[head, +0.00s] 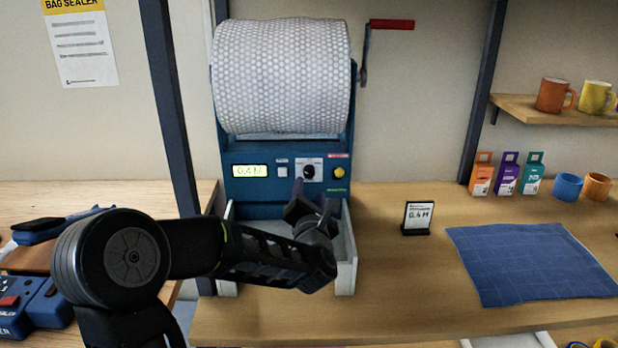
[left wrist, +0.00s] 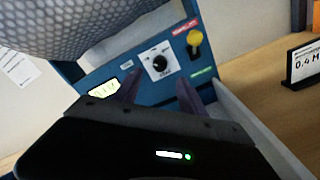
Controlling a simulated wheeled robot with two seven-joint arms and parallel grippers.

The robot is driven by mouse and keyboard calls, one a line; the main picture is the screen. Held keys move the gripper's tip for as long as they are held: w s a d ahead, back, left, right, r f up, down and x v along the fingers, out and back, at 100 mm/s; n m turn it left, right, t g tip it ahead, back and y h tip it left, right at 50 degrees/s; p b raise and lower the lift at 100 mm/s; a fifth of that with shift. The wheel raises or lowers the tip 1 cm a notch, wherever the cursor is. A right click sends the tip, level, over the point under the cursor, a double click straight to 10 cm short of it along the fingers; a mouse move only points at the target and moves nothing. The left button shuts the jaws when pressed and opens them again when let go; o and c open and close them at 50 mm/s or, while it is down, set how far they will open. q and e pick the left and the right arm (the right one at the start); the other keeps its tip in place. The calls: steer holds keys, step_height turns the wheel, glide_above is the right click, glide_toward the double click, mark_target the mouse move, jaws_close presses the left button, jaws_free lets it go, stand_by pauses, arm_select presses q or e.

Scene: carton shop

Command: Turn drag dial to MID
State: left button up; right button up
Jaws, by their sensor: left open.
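The drag dial (head: 309,172) is a black knob on a white plate on the blue front panel of the bubble-wrap dispenser (head: 240,188). It also shows in the left wrist view (left wrist: 160,63), where its pointer setting is too small to read. My left gripper (head: 312,203) is just below and in front of the dial in the head view. In the left wrist view its two fingers stand apart (left wrist: 158,90), with the dial beyond and between their tips. It is open, holds nothing and looks apart from the dial. My right gripper is not in view.
Beside the dial are a lit display (head: 250,171) reading 0.4 M, a pale button (head: 282,172) and a yellow knob (head: 340,173). A crank with a red handle (head: 392,25) sticks out right.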

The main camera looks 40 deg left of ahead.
mark_target(309, 175)
arm_select(q)
steer(key=p+x, duration=0.1)
steer(key=x, duration=0.6)
steer(key=shift+w+a, duration=0.1)
steer(key=shift+a, duration=0.05)
steer(key=shift+c, duration=0.2)
jaws_close()
